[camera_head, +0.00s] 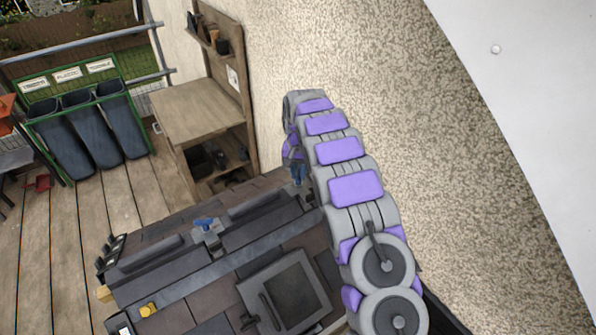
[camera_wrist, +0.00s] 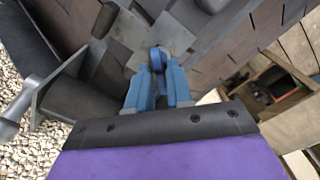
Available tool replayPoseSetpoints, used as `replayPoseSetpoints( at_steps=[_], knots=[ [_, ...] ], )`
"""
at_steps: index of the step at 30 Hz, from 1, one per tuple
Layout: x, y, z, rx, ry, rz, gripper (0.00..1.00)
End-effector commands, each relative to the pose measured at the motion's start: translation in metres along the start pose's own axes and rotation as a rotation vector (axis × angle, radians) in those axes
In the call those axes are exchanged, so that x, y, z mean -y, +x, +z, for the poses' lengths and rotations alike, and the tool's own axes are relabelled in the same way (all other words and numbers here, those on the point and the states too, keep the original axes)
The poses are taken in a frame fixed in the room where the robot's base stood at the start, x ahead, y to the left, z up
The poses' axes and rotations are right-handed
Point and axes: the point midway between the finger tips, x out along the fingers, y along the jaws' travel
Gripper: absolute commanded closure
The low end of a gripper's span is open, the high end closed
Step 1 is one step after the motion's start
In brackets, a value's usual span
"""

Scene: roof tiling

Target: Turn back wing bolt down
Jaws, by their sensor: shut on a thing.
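My gripper (camera_wrist: 158,92) has two blue fingers. They are closed around a blue wing bolt (camera_wrist: 157,57), whose rounded top shows between and beyond the fingertips in the wrist view. A grey metal plate (camera_wrist: 176,36) lies by this bolt. In the head view my gripper (camera_head: 297,174) points down at the far right end of the small tiled roof (camera_head: 185,275), and the bolt there is hidden. Another blue wing bolt (camera_head: 205,224) stands on a metal bracket, between two dark ridge pieces, left of my gripper.
A framed roof window (camera_head: 285,293) and a yellow item (camera_head: 148,310) are on the near roof slope. A wooden workbench (camera_head: 203,110) stands behind, against the pebbled wall (camera_head: 330,60). Dark bins (camera_head: 90,130) stand at the left, with open wooden deck (camera_head: 50,240) before them.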

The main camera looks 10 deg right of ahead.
Motion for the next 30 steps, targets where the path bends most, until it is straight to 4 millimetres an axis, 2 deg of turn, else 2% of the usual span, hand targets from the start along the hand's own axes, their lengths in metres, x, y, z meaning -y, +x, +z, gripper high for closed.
replayPoseSetpoints(
  at_steps=[12,30],
  knots=[
    [0.0016,-0.0046,-0.0011,-0.008,0.352,-0.006,1.00],
    [0.0013,-0.0059,-0.0015,-0.011,0.353,-0.007,1.00]
  ],
)
